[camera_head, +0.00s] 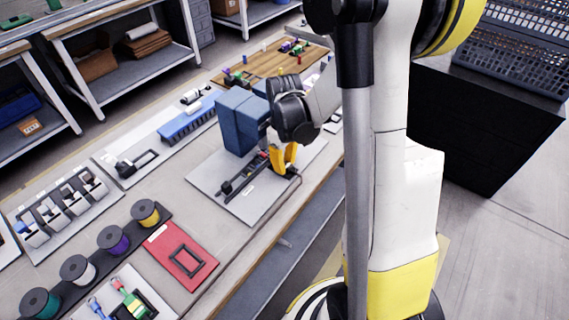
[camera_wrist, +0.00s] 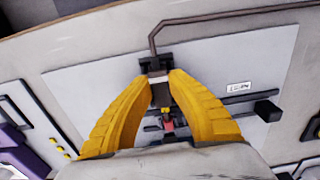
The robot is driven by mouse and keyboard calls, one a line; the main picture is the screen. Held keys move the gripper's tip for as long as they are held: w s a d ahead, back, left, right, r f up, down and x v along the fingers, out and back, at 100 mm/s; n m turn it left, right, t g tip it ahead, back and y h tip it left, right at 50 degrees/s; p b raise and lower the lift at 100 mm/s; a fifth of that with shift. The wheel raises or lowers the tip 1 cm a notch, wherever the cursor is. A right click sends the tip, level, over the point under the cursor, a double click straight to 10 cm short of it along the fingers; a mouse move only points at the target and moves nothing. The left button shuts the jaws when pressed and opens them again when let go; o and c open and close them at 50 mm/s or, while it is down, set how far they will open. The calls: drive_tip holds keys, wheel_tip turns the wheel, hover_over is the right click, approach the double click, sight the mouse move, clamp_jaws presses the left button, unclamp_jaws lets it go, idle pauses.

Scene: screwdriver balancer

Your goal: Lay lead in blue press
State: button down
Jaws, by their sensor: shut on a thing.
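My gripper (camera_head: 283,160) points down over a light grey plate (camera_head: 215,172), its yellow fingers beside the black rail fixture (camera_head: 240,180). In the wrist view the fingertips (camera_wrist: 160,78) are closed on a small grey piece, which looks like the end of the lead. A thin dark lead (camera_wrist: 153,38) runs from there to the upper right, and it also shows right of the fingers in the head view (camera_head: 298,180). A small red and yellow part (camera_wrist: 167,123) sits between the fingers, lower down. The blue press (camera_head: 238,122) stands behind and left of my gripper, partly hidden by my wrist.
A red plate with a black frame (camera_head: 180,255) and several spools (camera_head: 113,240) lie toward the front left. A blue rack (camera_head: 188,122) stands left of the press. A wooden board with small parts (camera_head: 262,62) lies at the back. The table's edge runs close right of the grey plate.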

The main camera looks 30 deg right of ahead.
drive_tip(key=c, duration=1.3)
unclamp_jaws()
wheel_tip(320, 180, up, 12)
